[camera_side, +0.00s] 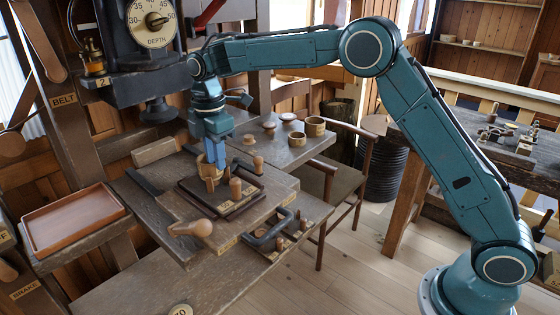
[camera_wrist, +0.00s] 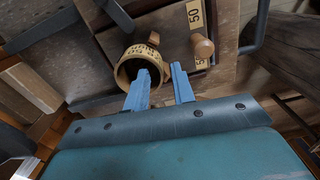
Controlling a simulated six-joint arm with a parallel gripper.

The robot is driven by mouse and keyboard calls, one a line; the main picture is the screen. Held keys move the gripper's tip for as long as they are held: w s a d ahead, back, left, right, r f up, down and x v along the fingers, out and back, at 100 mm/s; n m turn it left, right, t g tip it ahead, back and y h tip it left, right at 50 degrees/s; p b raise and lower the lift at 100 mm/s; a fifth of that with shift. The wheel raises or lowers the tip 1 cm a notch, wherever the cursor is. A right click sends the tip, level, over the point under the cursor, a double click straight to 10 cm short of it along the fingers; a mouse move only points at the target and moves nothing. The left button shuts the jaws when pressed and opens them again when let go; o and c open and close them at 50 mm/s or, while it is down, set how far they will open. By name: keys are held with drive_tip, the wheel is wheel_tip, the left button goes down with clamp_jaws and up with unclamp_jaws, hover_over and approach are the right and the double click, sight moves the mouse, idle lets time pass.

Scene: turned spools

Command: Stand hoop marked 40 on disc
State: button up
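A pale wooden hoop (camera_side: 206,168) is at my gripper's fingertips, over the dark square tray on the bench. In the side view my gripper (camera_side: 215,158) points down and partly hides the hoop. A round pale disc (camera_side: 180,310) with a partly cut-off figure lies at the bottom edge.
Wooden pegs (camera_side: 235,188) stand beside the hoop; one shows in the wrist view (camera_wrist: 203,47) near a "50" label. An empty reddish tray (camera_side: 75,222) is at left.

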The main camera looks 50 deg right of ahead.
wheel_tip(320, 180, up, 10)
drive_tip(key=shift+r, duration=0.15)
idle(0.4)
idle(0.5)
drive_tip(key=s+d+r+m+t, duration=0.1)
drive_tip(key=s+d+r+m, duration=0.3)
drive_tip(key=s, duration=0.5)
drive_tip(key=s+d+r+m+t, duration=0.2)
drive_tip(key=s+d+r+m, duration=0.15)
drive_tip(key=s, duration=0.55)
drive_tip(key=s+d+f+m+t, duration=0.1)
drive_tip(key=s+f+m, duration=0.3)
drive_tip(key=s, duration=0.5)
drive_tip(key=s+d+f+m+t, duration=0.1)
drive_tip(key=s+f+m, duration=0.4)
drive_tip(key=s, duration=0.5)
drive_tip(key=shift+s+d+f+t, duration=0.25)
drive_tip(key=shift+d+f, duration=0.25)
drive_tip(key=shift+d, duration=0.35)
